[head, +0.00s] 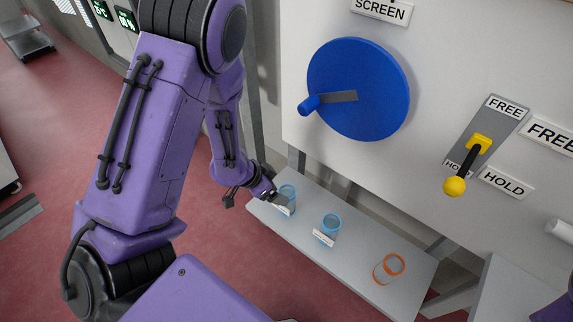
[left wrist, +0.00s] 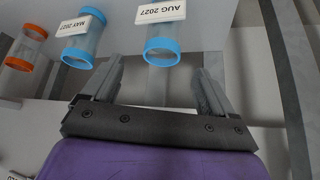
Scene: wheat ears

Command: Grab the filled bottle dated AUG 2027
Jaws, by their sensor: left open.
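The bottle labelled AUG 2027 (left wrist: 163,46) is clear with a blue rim. It shows in the left wrist view just beyond and between my left gripper's fingers (left wrist: 160,72), which are apart and empty. In the head view my left gripper (head: 252,194) is at the left end of the shelf, beside the leftmost blue-rimmed bottle (head: 287,196), partly covering it. A second blue-rimmed bottle (head: 328,229) stands mid-shelf; its label reads MAY 2027 (left wrist: 84,24) in the left wrist view. An orange-rimmed bottle (head: 389,268) stands at the right. I cannot tell how full the bottles are.
The grey shelf (head: 357,258) sits low below a white panel. The panel carries a blue disc (head: 366,86) with a handle, and a yellow-knobbed lever (head: 470,160) between FREE and HOLD labels. Open red floor (head: 225,255) lies left of the shelf.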

